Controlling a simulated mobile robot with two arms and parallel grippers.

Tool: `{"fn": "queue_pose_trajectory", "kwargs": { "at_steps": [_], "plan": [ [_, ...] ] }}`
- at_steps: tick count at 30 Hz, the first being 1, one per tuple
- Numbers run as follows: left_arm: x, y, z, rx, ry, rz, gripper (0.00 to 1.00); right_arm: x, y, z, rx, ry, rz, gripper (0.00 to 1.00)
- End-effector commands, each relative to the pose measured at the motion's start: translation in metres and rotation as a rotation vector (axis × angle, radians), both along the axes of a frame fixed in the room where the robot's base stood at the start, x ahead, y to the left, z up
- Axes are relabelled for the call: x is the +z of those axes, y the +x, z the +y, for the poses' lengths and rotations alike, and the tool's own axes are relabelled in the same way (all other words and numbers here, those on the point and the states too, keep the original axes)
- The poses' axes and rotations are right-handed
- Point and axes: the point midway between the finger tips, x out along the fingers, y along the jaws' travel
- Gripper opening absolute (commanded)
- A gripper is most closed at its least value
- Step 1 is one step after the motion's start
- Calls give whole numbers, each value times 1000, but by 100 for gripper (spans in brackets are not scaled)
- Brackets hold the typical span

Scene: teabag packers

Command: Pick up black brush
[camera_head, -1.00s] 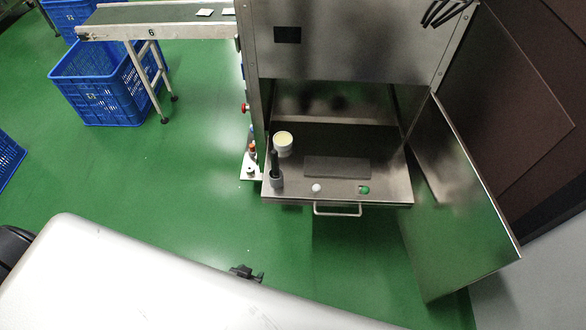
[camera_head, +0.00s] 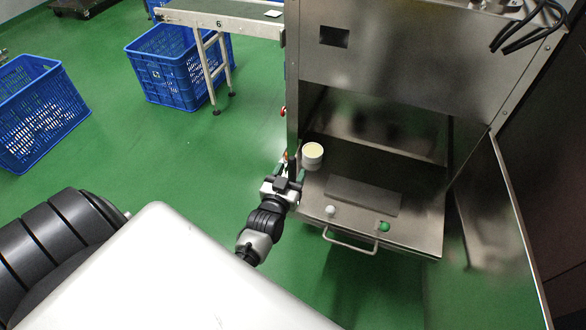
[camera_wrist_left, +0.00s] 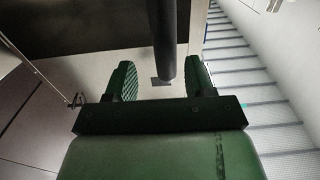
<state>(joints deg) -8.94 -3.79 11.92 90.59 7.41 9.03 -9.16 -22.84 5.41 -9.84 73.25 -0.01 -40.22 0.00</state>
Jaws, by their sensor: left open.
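The black brush shows in the left wrist view as a dark upright handle (camera_wrist_left: 164,42) between the two green fingers of my left gripper (camera_wrist_left: 160,76), nearer the right finger. The fingers are apart and not visibly pressing on it. My right gripper is not in view.
On the tray are a white cup (camera_head: 312,154), a dark flat block (camera_head: 362,195), a white knob (camera_head: 330,210) and a green one (camera_head: 384,226). A handle (camera_head: 350,246) juts from the front. Blue crates (camera_head: 165,72) and a conveyor (camera_head: 220,22) stand to the left.

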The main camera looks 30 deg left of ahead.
Motion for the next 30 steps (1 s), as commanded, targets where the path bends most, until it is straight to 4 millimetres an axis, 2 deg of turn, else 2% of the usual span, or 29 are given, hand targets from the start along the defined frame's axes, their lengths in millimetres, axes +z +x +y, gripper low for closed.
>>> {"fn": "queue_pose_trajectory", "kwargs": {
  "at_steps": [6,9,19,27,30],
  "plan": [
    [2,29,15,1,1,-4,54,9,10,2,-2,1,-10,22],
    [1,41,17,0,0,-2,54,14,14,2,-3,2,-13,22],
    [2,47,18,0,0,0,52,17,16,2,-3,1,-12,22],
    [2,47,18,0,0,0,11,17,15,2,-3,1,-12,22],
    [2,47,18,0,0,-1,0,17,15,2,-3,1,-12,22]
  ]
}}
